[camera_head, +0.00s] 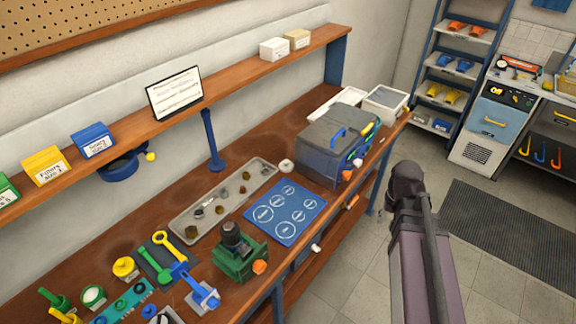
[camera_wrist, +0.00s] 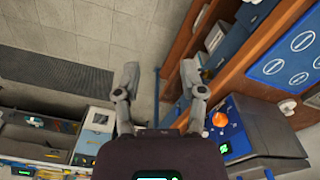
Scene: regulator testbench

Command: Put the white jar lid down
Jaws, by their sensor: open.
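My gripper (camera_wrist: 160,82) is open and empty in the wrist view, its fingers spread above the floor beside the bench. In the head view my arm reaches over the floor to the right of the bench, and the fingers cannot be made out. A small white round piece (camera_head: 287,165) lies on the bench between the tray and the grey toolbox; it may be the white jar lid. A white disc with a green rim (camera_head: 93,296) sits at the near left of the bench. I cannot tell for sure which is the lid.
The wooden bench (camera_head: 125,218) holds a grey parts tray (camera_head: 184,226), a blue mat with white circles (camera_head: 285,212), a grey toolbox (camera_head: 324,150) and a green regulator fixture (camera_head: 238,258). A shelf (camera_head: 225,85) runs above.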

